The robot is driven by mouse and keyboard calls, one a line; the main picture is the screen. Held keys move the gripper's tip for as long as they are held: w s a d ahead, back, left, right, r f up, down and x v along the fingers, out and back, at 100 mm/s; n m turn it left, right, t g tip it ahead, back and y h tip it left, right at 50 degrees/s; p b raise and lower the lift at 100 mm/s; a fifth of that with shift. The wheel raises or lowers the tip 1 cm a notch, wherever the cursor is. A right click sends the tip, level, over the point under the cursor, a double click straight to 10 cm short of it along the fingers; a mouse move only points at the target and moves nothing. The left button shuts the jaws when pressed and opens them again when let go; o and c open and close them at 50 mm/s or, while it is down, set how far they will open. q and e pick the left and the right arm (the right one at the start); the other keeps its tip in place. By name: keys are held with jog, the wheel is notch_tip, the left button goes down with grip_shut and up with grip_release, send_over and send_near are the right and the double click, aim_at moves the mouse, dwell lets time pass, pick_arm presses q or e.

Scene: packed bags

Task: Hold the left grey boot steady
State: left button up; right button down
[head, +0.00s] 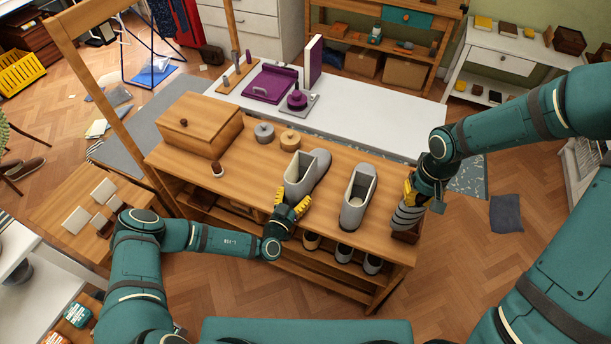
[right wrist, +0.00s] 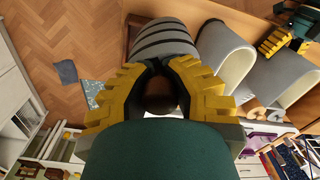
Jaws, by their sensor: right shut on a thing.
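The left grey boot (head: 300,180) stands upright on the wooden bench, its open top facing up. The right grey boot (head: 354,212) stands to its right and also shows in the right wrist view (right wrist: 228,55). My left gripper (head: 291,200) is at the near lower side of the left boot, its yellow fingers spread. Whether they touch the boot is hidden. My right gripper (head: 410,192) is shut on the dark knob (right wrist: 160,97) of a grey ribbed piece (head: 405,217), which also shows in the right wrist view (right wrist: 163,40), at the bench's right end.
The wooden bench (head: 247,178) also carries a wooden box (head: 200,125), two round lidded pieces (head: 264,132) and a small brown-knobbed piece (head: 217,168). Several shoes sit on the shelf below. A white table (head: 390,119) with purple items stands behind.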

dwell(0.5)
jog(key=w+a+r+n, duration=0.3)
jog(key=w+a+r, duration=0.1)
jog(key=w, duration=0.3)
jog(key=w+a+r+n, duration=0.3)
jog(key=w+a, duration=0.2)
jog(key=w, duration=0.2)
jog(key=w+a+r+n, duration=0.1)
jog(key=a+r+n, duration=0.15)
jog(key=a, duration=0.75)
jog(key=w+a+r+n, duration=0.1)
jog(key=a+r+n, duration=0.15)
jog(key=a, duration=0.75)
notch_tip(320, 180, down, 6)
jog(key=shift+w, duration=0.2)
jog(key=shift+d+f, duration=0.1)
jog(key=shift+f, duration=0.4)
jog(key=shift+f, duration=0.7)
jog(key=shift+f, duration=0.45)
